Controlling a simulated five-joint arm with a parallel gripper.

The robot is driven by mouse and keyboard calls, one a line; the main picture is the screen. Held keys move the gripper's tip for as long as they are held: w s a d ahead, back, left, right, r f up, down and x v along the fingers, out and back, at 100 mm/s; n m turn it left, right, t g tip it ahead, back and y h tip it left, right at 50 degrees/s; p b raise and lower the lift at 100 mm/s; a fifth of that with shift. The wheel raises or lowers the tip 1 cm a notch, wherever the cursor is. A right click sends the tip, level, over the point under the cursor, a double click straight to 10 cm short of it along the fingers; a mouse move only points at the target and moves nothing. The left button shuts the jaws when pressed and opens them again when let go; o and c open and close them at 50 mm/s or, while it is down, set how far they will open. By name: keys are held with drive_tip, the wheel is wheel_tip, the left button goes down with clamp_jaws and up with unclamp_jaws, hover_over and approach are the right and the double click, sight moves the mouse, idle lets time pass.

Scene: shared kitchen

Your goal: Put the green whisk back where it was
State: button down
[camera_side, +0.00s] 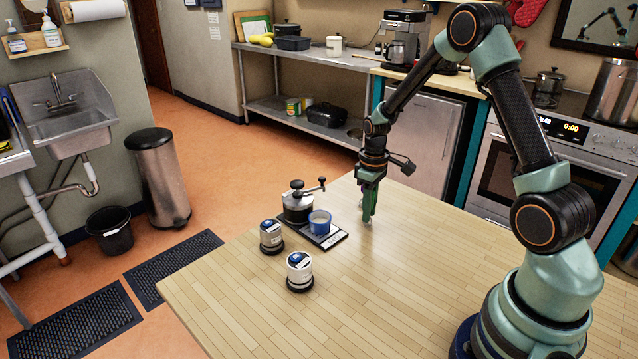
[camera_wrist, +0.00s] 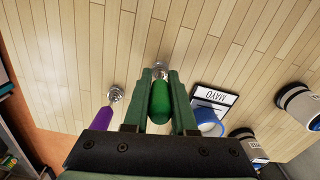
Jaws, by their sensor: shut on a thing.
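The green whisk has a green handle (camera_wrist: 161,100) and a small metal head (camera_wrist: 160,66). My gripper (camera_wrist: 160,92) is shut on the handle. In the side view my gripper (camera_side: 369,200) points down over the wooden table, right of the black tray. The whisk's head (camera_side: 368,223) shows small below the jaws, at or just above the tabletop; I cannot tell if it touches. A purple whisk (camera_wrist: 103,118) shows left of the green one in the wrist view. I cannot make out the purple whisk in the side view.
The wooden table (camera_side: 400,290) is clear in front of my gripper.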

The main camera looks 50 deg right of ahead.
drive_tip(key=shift+f, duration=0.15)
drive_tip(key=c, duration=1.2)
unclamp_jaws()
drive_tip(key=shift+f, duration=0.1)
drive_tip(key=o, duration=0.5)
wheel_tip(320, 180, up, 12)
drive_tip(key=shift+w+r, duration=0.1)
drive_tip(key=shift+r, duration=0.05)
drive_tip(key=s+a+r+t, duration=0.2)
drive_tip(key=s+a+r, duration=0.1)
drive_tip(key=a, duration=0.2)
drive_tip(key=s+a+r+m+t, duration=0.1)
drive_tip(key=s+a+r+t, duration=0.1)
drive_tip(key=s+a+r, duration=0.2)
drive_tip(key=s+a+r+t, duration=0.1)
drive_tip(key=s+a+r, duration=0.2)
drive_tip(key=a, duration=0.3)
drive_tip(key=shift+s+a+r+m+t, duration=0.25)
drive_tip(key=shift+s+r+m+t, duration=0.15)
drive_tip(key=shift+s, duration=0.1)
